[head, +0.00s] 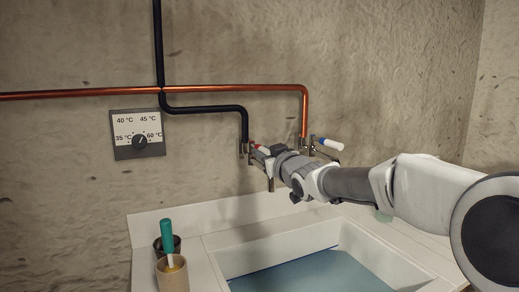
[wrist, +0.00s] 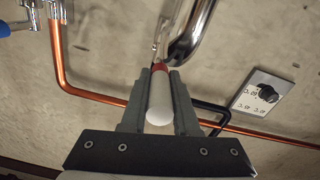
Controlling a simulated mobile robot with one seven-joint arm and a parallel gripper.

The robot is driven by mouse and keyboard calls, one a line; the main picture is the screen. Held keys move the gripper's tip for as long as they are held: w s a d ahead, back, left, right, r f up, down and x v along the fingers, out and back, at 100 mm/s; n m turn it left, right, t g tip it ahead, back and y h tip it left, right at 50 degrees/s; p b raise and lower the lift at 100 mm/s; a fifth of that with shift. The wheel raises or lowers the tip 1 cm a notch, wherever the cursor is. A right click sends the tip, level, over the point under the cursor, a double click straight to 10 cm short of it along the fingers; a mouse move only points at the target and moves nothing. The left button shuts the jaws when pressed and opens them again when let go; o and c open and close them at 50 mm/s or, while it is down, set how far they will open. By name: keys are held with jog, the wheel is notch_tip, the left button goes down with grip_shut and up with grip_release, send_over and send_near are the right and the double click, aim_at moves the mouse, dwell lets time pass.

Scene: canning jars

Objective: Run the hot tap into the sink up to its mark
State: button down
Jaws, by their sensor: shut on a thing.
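The red-marked tap's white lever (wrist: 159,108) with its red band lies between the fingers of my gripper (wrist: 160,82) in the wrist view. My gripper is shut on this lever. In the head view my gripper (head: 264,154) reaches the wall at this tap and hides most of it; a bit of the red-marked end (head: 262,149) shows. The white sink (head: 295,243) is below, with a flat blue surface (head: 310,275) in its basin. I cannot tell whether this is water, and no level mark is clear. Any stream from the spout is not visible.
A blue-marked tap (head: 328,143) with a white lever is on the right. A dial plate (head: 137,134) with temperatures is on the wall at left. Two cups (head: 172,275) with a green-handled tool (head: 167,236) stand left of the basin. Black and copper pipes (head: 230,88) cross the wall.

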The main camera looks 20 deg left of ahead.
jog(key=shift+w+d+n+y+p, duration=0.15)
jog(key=shift+n+y+p, duration=0.15)
jog(key=shift+p, duration=0.05)
dwell(0.4)
jog(key=c, duration=0.7)
grip_release()
jog(key=v, duration=0.5)
jog(key=p+v, duration=0.1)
jog(key=v, duration=0.5)
jog(key=p+v, duration=0.1)
jog(key=v, duration=0.5)
jog(key=shift+d+r, duration=0.3)
